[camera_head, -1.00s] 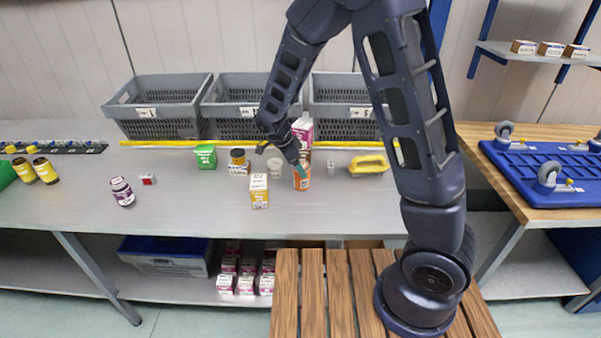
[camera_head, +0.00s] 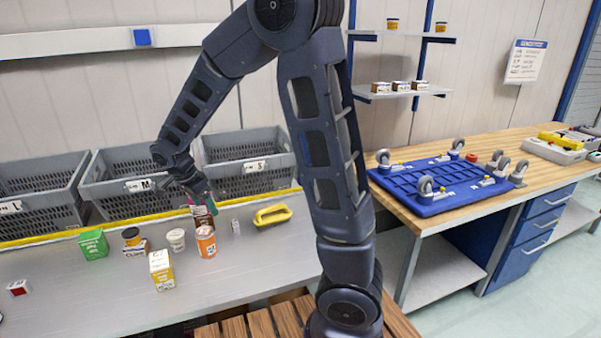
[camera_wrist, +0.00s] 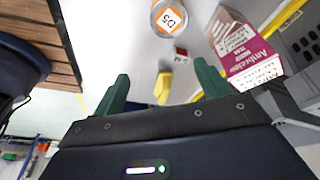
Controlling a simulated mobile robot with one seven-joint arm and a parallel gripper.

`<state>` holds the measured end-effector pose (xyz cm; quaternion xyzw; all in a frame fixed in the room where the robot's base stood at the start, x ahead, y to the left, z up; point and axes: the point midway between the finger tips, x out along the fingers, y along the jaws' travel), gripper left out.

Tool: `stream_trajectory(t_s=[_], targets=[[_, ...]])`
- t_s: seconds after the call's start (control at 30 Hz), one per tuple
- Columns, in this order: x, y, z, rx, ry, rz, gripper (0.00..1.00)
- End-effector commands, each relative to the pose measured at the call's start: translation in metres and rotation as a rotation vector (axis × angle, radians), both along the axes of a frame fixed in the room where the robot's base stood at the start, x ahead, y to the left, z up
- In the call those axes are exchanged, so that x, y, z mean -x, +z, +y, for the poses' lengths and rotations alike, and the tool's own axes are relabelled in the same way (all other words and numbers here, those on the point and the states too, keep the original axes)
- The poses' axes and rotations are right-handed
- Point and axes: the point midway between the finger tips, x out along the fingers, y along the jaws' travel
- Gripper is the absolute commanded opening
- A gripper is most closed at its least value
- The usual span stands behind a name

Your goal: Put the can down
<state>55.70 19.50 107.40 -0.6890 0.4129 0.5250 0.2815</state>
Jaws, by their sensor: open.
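The orange can (camera_head: 206,242) stands upright on the grey table. My gripper (camera_head: 209,203) is raised just above and behind the can in the head view. In the wrist view my gripper (camera_wrist: 161,74) has its two green fingers spread wide with nothing between them.
A maroon and white carton (camera_wrist: 243,50) stands close to my right finger in the wrist view. A white cup (camera_head: 176,240), a yellow-white carton (camera_head: 161,270) and a yellow tool (camera_head: 272,215) are near the can. Grey crates (camera_head: 250,183) line the back.

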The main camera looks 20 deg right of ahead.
Motion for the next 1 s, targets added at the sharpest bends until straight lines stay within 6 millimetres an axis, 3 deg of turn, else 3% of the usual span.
stream_trajectory(t_s=[0.1, 0.5, 0.8, 1.0], targets=[[0.002, 0.028, -0.041, -0.050, 0.078, 0.028, 0.76], [0.040, 0.096, -0.154, -0.160, 0.405, 0.038, 0.76], [0.091, 0.130, -0.219, -0.160, 0.664, -0.026, 0.76], [0.130, 0.144, -0.251, -0.106, 0.833, -0.077, 0.76]])
